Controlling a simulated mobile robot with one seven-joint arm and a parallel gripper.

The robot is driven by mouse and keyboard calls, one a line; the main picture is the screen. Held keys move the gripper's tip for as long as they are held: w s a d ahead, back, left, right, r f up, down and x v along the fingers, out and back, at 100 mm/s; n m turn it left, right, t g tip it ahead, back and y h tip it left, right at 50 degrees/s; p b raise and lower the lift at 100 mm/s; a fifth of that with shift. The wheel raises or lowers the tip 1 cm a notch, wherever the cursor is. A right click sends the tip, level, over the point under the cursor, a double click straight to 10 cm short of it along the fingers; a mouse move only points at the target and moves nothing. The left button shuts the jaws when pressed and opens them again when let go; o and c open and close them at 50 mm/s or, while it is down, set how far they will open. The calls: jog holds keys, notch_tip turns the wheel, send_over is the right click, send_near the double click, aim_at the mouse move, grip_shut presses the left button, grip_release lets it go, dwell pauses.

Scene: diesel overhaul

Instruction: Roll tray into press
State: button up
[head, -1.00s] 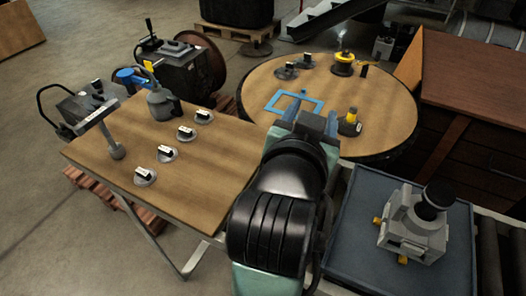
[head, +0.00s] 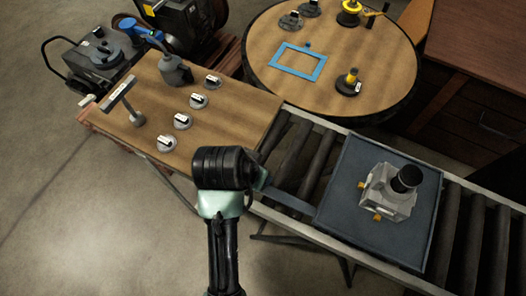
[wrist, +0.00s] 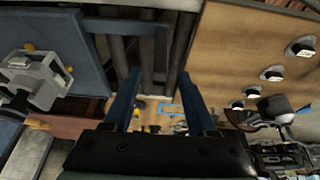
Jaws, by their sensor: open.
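The tray (head: 336,205) is a flat dark blue-grey square lying on the roller conveyor at the right of the head view. It carries a grey housing (head: 387,193) with a black knob and brass fittings. In the wrist view the tray (wrist: 62,62) is at upper left, with a blue-grey bar (wrist: 128,27) reaching from its side across the rollers. My gripper (wrist: 160,75) is open and empty; its two blue fingers point over the rollers beside the tray. In the head view my black wrist mostly hides the gripper, left of the tray. I cannot identify a press.
A wooden table (head: 240,110) with several labelled round pieces stands left of the conveyor. A round table (head: 345,75) with a blue frame (head: 299,62) is behind it. A brown cabinet (head: 480,60) is at upper right. Bare conveyor rollers (head: 483,230) show right of the tray.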

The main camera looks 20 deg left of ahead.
jog(key=x, duration=0.9)
jog(key=shift+w+f, duration=0.2)
jog(key=shift+f, duration=0.05)
grip_shut()
dwell(1.0)
